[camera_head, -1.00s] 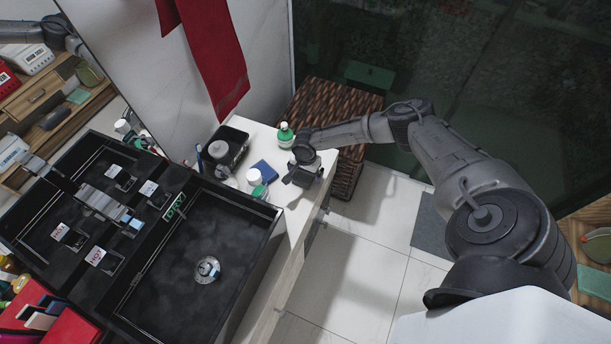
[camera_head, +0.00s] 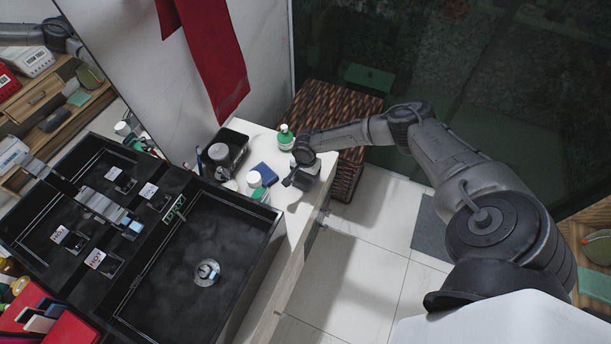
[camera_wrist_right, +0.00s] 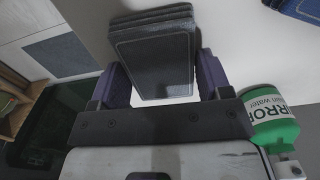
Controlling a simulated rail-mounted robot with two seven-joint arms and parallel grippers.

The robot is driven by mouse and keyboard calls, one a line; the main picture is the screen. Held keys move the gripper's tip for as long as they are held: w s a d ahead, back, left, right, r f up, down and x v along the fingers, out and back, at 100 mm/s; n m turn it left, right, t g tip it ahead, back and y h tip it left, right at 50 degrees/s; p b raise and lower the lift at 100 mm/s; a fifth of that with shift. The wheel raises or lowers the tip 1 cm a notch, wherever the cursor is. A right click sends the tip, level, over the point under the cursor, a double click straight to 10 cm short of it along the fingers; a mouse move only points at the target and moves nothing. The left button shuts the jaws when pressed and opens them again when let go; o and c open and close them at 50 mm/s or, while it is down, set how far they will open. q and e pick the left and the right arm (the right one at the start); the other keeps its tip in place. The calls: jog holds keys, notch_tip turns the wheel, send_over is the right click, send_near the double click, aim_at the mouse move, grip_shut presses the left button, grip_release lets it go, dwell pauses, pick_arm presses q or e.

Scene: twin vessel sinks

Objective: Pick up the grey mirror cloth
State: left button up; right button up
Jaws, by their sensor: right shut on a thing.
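The grey mirror cloth (camera_wrist_right: 153,58) is a dark grey folded stack with lighter edges. In the right wrist view it sits between the purple-padded fingers of my right gripper (camera_wrist_right: 163,80), which is shut on it. In the head view my right gripper (camera_head: 292,180) is low over the right part of the white counter, near its edge. There the cloth is small and hard to tell from the dark fingers. Whether the cloth still touches the counter is unclear. My left gripper is not in view.
A green bottle (camera_head: 285,137) stands just behind the gripper; its label shows in the wrist view (camera_wrist_right: 270,120). A blue folded cloth (camera_head: 264,173), a white-capped container (camera_head: 254,179) and a black tray (camera_head: 236,139) are left of it. The dark sink (camera_head: 205,235) lies front left.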

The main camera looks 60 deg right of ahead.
jog(key=shift+r, duration=0.45)
jog(key=r, duration=0.2)
jog(key=s+r+p, duration=0.1)
jog(key=r, duration=0.1)
jog(key=shift+d, duration=0.15)
jog(key=s+d+r+p, duration=0.2)
jog(key=s+r, duration=0.4)
jog(key=s, duration=0.4)
jog(key=shift+s+d, duration=0.15)
jog(key=shift+d, duration=0.05)
